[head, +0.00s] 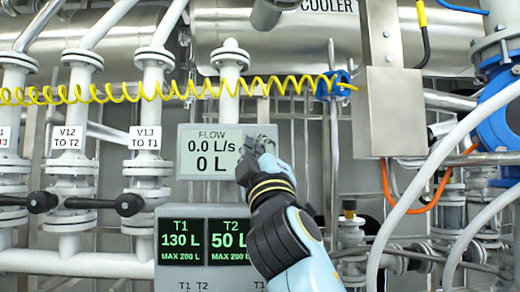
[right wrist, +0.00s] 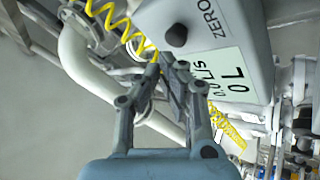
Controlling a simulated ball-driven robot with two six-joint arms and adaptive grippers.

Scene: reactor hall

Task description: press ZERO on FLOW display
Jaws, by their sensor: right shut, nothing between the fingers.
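The FLOW display (head: 206,166) is a grey box on the pipework, reading 0.0 L/s and 0 L. My right gripper (head: 252,144) is in front of its right side and hides part of it. In the right wrist view the display (right wrist: 257,50) appears turned sideways, with a dark round button (right wrist: 177,35) beside the word ZERO. The shut, empty fingertips of my right gripper (right wrist: 164,62) appear just below the button in that picture. A small gap shows between them; I cannot tell the depth. The head view hides the button behind the gripper. My left gripper is not in view.
A tank panel (head: 163,279) below the display shows T1 at 130 L and T2 at 50 L. A yellow coiled hose (head: 120,93) runs above the display. Valves V12 (head: 70,175) and V13 (head: 146,172) stand left, with dark handles.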

